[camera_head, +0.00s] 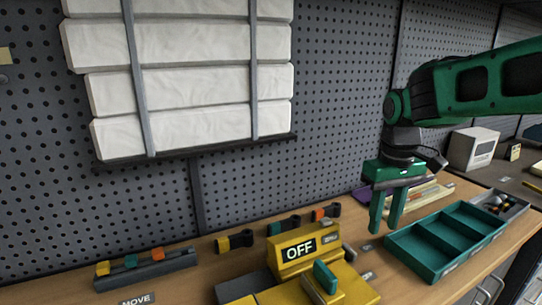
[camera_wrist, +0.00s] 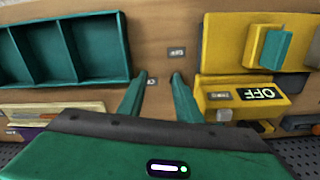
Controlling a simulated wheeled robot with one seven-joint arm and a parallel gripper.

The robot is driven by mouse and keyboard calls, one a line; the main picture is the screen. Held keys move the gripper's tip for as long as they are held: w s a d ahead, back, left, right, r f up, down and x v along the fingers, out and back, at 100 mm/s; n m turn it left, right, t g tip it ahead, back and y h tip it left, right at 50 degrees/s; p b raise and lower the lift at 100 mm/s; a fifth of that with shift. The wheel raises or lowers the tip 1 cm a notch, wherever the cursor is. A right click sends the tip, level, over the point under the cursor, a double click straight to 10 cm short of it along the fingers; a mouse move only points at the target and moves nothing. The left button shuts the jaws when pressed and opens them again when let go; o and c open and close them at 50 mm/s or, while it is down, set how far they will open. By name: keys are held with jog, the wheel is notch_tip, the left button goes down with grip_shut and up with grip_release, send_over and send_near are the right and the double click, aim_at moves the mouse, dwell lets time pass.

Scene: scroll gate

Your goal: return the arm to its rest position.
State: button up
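My gripper (camera_head: 386,208) hangs from my green arm at the right of the head view, fingers pointing down, above the wooden bench. In the wrist view my gripper (camera_wrist: 158,78) shows two green fingers apart with bare wood between them, so it is open and empty. It is between the green tray (camera_head: 448,240) on its right and the yellow box with an OFF sign (camera_head: 301,249) on its left in the head view. The fingers appear clear of both.
A green lever (camera_head: 325,277) stands on the yellow unit. White slats (camera_head: 185,80) hang on the pegboard. Coloured clips sit on a dark rail (camera_head: 146,270) at left. A white box (camera_head: 472,148) stands behind my arm. A small grey bin (camera_head: 499,204) lies beyond the tray.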

jog(key=s+d+f+m, duration=0.3)
jog(key=s+d, duration=0.3)
jog(key=s, duration=0.4)
jog(key=s+d+f+m, duration=0.4)
jog(key=s+d+m, duration=0.1)
jog(key=s, duration=0.6)
jog(key=shift+s+d+m, duration=0.25)
jog(key=shift+d+m, duration=0.05)
jog(key=shift+d, duration=0.45)
